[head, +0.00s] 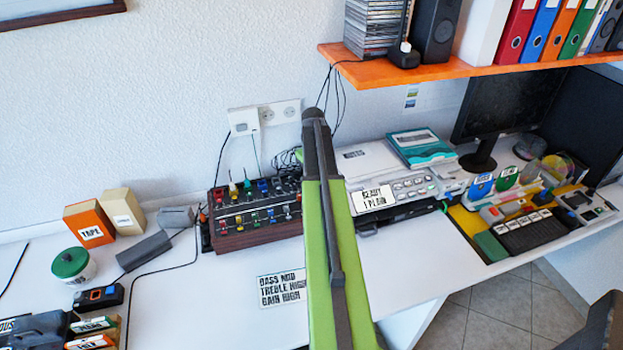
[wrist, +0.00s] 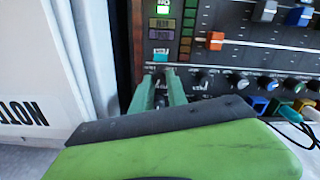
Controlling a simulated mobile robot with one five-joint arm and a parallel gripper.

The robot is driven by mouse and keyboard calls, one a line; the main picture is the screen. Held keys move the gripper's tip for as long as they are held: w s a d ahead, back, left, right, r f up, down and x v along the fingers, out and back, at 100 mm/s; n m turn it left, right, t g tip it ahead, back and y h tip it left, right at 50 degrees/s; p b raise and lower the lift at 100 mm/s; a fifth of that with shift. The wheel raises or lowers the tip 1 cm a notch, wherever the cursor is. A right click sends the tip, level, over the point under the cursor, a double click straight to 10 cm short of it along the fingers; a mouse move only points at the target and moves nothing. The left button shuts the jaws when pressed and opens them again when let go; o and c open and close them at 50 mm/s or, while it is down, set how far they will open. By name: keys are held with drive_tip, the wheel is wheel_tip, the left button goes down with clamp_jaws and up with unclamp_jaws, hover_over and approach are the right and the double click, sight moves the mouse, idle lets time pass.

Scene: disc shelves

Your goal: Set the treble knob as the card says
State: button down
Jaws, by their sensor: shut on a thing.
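The card (head: 282,288) lies on the white desk in front of the mixer and reads "BASS MID, TREBLE HIGH, GAIN HIGH". The dark mixer (head: 236,238) with wooden sides stands against the wall in the head view, its right end partly behind my green arm. In the wrist view the mixer panel (wrist: 262,58) shows sliders and a row of small dark knobs. My gripper (wrist: 160,78) is at the left end of that row, its green fingers shut on a small knob that they mostly hide. I cannot read the knob's label or pointer. The head view hides my gripper.
A white printer (head: 375,172) with a "READY 1 PLAIN" card stands right of the mixer. Coloured plugs and cables (wrist: 283,108) line the mixer's edge. An orange shelf (head: 400,74) overhangs at the back.

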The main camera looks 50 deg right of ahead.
drive_tip(key=m, duration=0.5)
drive_tip(key=shift+w+m, duration=0.1)
drive_tip(key=shift+m, duration=0.2)
drive_tip(key=m, duration=0.5)
idle(0.4)
drive_tip(key=c, duration=1.4)
unclamp_jaws()
drive_tip(key=shift+o, duration=0.4)
